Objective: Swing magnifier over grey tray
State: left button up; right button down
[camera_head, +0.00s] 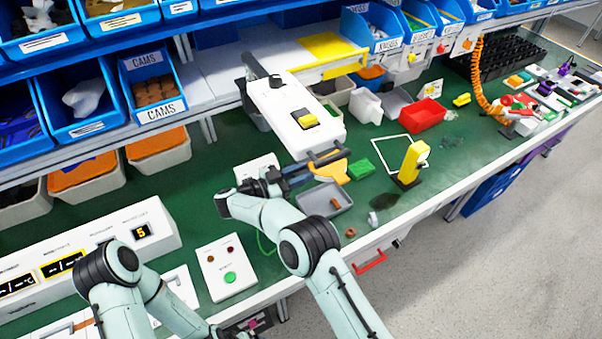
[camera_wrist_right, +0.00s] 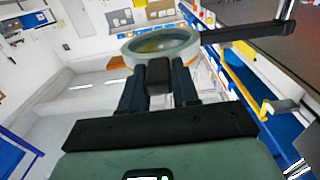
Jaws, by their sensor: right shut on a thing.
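The magnifier (camera_wrist_right: 128,52) shows in the right wrist view as a round lens in a pale ring, with a dark bar (camera_wrist_right: 245,31) running to the right. My right gripper (camera_wrist_right: 158,78) is shut on a short dark grip at the ring's near edge. In the head view my right gripper (camera_head: 303,172) is above the bench, up and left of the grey tray (camera_head: 344,207). The lens is hard to make out there. The tray holds a small brown piece (camera_head: 335,203). My left arm is low at the left; its gripper (camera_head: 252,326) is too unclear to judge.
A white panel with a yellow switch (camera_head: 307,119) stands just beyond my right gripper. A yellow upright device (camera_head: 412,161) and a green block (camera_head: 361,169) are right of it. Blue bins line the shelves.

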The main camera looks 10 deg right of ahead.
jog(key=c, duration=0.9)
grip_release()
jog(key=shift+w+a+r, duration=0.1)
jog(key=shift+r, duration=0.1)
jog(key=shift+f, duration=0.1)
jog(key=shift+a, duration=0.1)
jog(key=v, duration=1.3)
jog(key=shift+a, duration=0.15)
